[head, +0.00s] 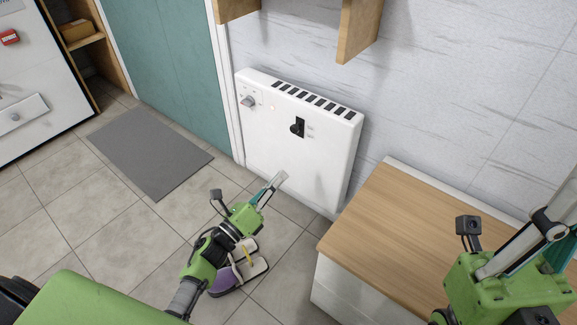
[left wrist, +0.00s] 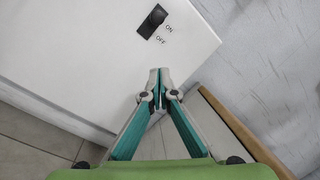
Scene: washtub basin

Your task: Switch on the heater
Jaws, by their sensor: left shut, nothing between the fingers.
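The white heater (head: 325,165) stands against the wall, with dark vent slots along its top. Its black switch (head: 297,127) is on the front; in the left wrist view the switch (left wrist: 152,22) has ON and OFF labels beside it. I cannot tell for sure which position its lever is in. A round dial (head: 249,101) and a small pale light (head: 271,108) are at the heater's upper left. My left gripper (head: 281,177) is shut and empty, in front of the heater and below the switch, apart from it. My right gripper (head: 552,226) is at the lower right, its fingertips unclear.
A wood-topped cabinet (head: 400,215) stands right of the heater. A wooden shelf (head: 358,30) hangs above. A grey mat (head: 150,150) lies on the tiles before a teal door (head: 170,65). Slippers (head: 245,270) lie on the floor under my left arm.

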